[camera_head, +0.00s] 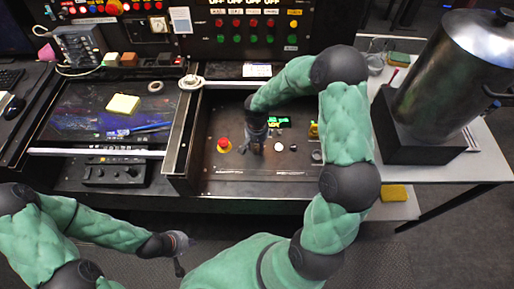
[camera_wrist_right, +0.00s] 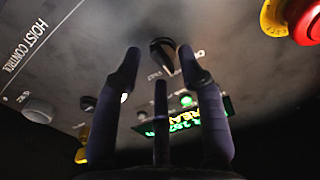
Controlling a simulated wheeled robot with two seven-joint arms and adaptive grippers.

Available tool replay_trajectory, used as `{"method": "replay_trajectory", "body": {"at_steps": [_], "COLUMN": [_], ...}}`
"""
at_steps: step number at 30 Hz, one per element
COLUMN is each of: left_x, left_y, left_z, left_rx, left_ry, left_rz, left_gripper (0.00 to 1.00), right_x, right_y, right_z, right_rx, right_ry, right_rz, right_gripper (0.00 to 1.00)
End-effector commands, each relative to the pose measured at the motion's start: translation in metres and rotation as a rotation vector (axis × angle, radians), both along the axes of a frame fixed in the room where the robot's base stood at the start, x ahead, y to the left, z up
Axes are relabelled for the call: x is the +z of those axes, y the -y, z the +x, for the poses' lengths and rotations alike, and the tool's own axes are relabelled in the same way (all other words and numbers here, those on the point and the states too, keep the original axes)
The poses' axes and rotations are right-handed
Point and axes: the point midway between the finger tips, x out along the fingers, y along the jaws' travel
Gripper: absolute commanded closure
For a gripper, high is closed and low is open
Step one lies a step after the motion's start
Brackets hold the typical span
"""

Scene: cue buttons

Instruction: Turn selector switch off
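The selector switch (camera_wrist_right: 163,50), a black knob with a pale pointer mark, sits on the dark control panel (camera_wrist_right: 100,30) in the right wrist view. My right gripper (camera_wrist_right: 160,65) is open, its fingers spread to either side of the knob in that picture. I cannot tell whether they touch it. In the head view my right gripper (camera_head: 256,143) points down over the panel (camera_head: 225,172) and hides the switch. My left gripper (camera_head: 181,243) hangs at the lower left, away from the panel; its fingers are too small to judge.
A red emergency button (camera_head: 224,144) is left of my right gripper. A green-lit display (camera_head: 284,122), a white button (camera_head: 279,146) and a yellow control (camera_head: 313,130) are close on the right. A raised side wall (camera_head: 181,135) bounds the panel's left. A metal urn (camera_head: 455,75) stands far right.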

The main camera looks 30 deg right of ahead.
Motion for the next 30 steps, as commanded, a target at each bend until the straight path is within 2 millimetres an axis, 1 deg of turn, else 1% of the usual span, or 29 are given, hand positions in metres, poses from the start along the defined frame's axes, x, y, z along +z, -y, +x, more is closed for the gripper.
{"method": "replay_trajectory", "body": {"at_steps": [1, 3, 12, 14, 15, 16, 17, 26, 30], "left_x": [-0.0020, -0.0025, -0.0023, -0.0023, -0.0023, -0.0023, -0.0023, -0.0017, 0.0002], "left_y": [0.0000, 0.0000, 0.0000, 0.0000, 0.0000, 0.0000, 0.0000, -0.0001, 0.0000], "left_z": [0.0000, 0.0001, 0.0001, 0.0001, 0.0001, 0.0001, 0.0001, 0.0001, 0.0001], "left_rx": [0.000, 0.000, 0.000, 0.000, 0.000, 0.000, 0.000, 0.000, 0.000], "left_ry": [0.000, 0.000, 0.000, 0.000, 0.000, 0.000, 0.000, 0.000, 0.000], "left_rz": [0.000, 0.000, 0.000, 0.000, 0.000, 0.000, 0.000, 0.000, 0.000], "left_gripper": [1.00, 1.00, 1.00, 1.00, 1.00, 1.00, 1.00, 1.00, 1.00], "right_x": [-0.0045, -0.0067, -0.0074, -0.0073, -0.0073, -0.0073, -0.0073, -0.0071, -0.0068], "right_y": [0.0000, 0.0002, 0.0002, 0.0001, 0.0001, 0.0001, 0.0001, 0.0001, 0.0002], "right_z": [-0.0001, -0.0001, 0.0001, 0.0000, 0.0000, 0.0000, 0.0000, 0.0000, 0.0001], "right_rx": [0.000, 0.001, 0.001, 0.001, 0.001, 0.001, 0.001, 0.012, 0.054], "right_ry": [-0.001, -0.001, 0.000, 0.000, 0.000, 0.000, 0.000, 0.000, 0.000], "right_rz": [0.000, -0.001, 0.000, 0.000, 0.000, 0.000, 0.000, 0.000, 0.000], "right_gripper": [0.60, 0.60, 0.60, 0.77, 0.88, 0.97, 1.00, 1.00, 1.00]}}
